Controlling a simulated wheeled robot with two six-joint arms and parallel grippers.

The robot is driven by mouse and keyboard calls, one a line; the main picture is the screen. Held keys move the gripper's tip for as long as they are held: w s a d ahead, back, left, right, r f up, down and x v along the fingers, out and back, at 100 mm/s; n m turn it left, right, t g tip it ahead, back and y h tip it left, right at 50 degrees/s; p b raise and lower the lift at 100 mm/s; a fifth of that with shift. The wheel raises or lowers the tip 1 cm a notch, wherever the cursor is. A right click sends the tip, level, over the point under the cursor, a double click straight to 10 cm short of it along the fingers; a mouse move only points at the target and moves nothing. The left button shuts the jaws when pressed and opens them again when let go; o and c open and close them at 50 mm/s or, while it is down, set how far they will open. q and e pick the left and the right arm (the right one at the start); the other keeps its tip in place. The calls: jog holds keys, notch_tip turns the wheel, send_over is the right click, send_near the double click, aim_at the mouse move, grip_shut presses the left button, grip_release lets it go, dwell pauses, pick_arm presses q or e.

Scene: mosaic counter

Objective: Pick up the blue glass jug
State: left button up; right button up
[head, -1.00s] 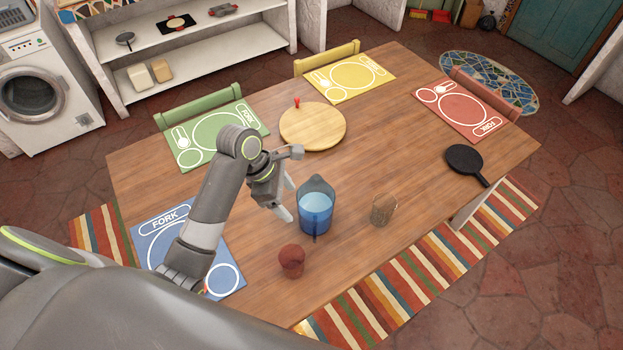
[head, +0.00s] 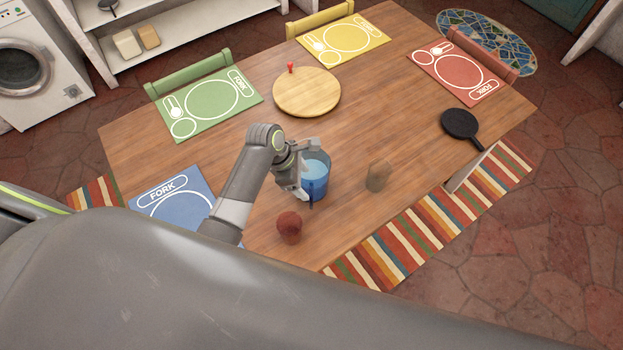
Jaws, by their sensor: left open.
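The blue glass jug (head: 319,183) stands upright on the wooden table, with light blue contents showing inside. My left gripper (head: 304,188) is at the jug's left side, overlapping its rim and wall in the head view. Its fingers are open and point down. One finger shows in front of the jug's left wall; whether the other is inside, behind or beside the jug is hidden. I cannot tell whether the fingers touch the glass. My right gripper is not in view.
A red-brown muffin-like item (head: 290,227) stands just in front of the jug. A round wooden board (head: 306,93) lies behind. A black pan (head: 461,124) is at the far right. The table (head: 400,115) is bare between them.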

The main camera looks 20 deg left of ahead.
pick_arm(q)
jog(key=x, duration=0.1)
jog(key=p+x, duration=0.1)
jog(key=x, duration=0.3)
jog(key=shift+s+f+p, duration=0.25)
jog(key=shift+s+p, duration=0.05)
jog(key=shift+s, duration=0.05)
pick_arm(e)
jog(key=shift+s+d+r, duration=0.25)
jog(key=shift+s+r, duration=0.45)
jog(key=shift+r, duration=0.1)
pick_arm(q)
jog(key=c, duration=1.4)
grip_shut()
jog(key=shift+w+r, duration=0.1)
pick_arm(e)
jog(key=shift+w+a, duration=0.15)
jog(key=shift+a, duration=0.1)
